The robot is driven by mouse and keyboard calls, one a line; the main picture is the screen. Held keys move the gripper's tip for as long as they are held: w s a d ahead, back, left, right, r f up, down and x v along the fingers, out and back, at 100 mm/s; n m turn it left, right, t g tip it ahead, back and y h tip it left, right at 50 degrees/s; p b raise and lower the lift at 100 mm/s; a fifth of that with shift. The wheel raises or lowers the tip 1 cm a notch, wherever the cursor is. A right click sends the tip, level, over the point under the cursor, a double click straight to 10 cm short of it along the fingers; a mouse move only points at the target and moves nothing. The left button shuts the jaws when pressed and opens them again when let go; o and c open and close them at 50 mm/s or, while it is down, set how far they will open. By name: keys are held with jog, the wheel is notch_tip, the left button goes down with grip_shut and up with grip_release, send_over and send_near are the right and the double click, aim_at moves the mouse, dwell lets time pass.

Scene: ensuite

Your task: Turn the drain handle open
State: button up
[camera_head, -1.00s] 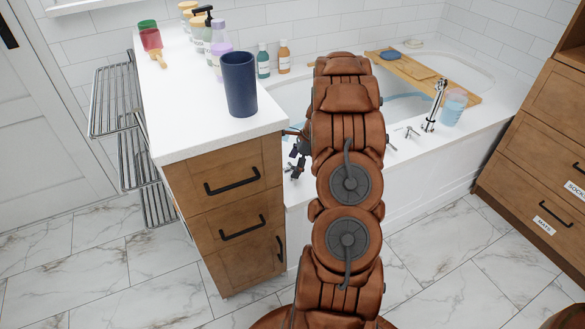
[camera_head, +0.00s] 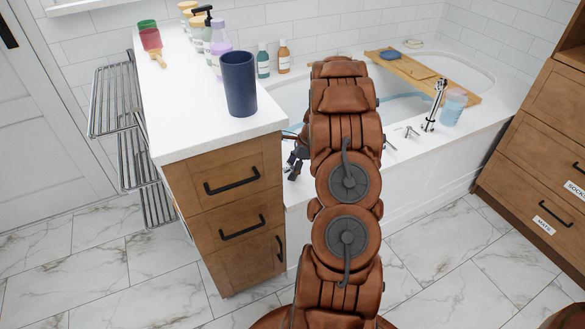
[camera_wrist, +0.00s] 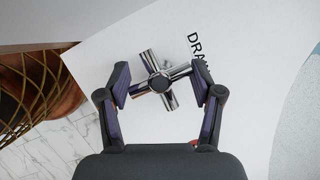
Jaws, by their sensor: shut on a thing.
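The drain handle (camera_wrist: 159,83) is a chrome cross-shaped knob with a dark round centre, seen in the wrist view on the white tub ledge beside black lettering that begins "DRA" (camera_wrist: 198,48). My gripper (camera_wrist: 166,83) is around it, one finger on each side, shut on its arms. The handle's arms are slanted to the fingers. In the head view my gripper (camera_head: 293,166) is small, at the tub's near left edge between the cabinet and my arm; the handle cannot be made out there.
A wooden drawer cabinet (camera_head: 228,195) stands close to the left of my arm, with a dark blue cup (camera_head: 239,84) on top. The white bathtub (camera_head: 440,150) holds water and a wooden tray (camera_head: 408,70). Other chrome fittings (camera_head: 408,131) stand on its ledge to the right.

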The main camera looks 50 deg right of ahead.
jog(key=shift+c, duration=0.7)
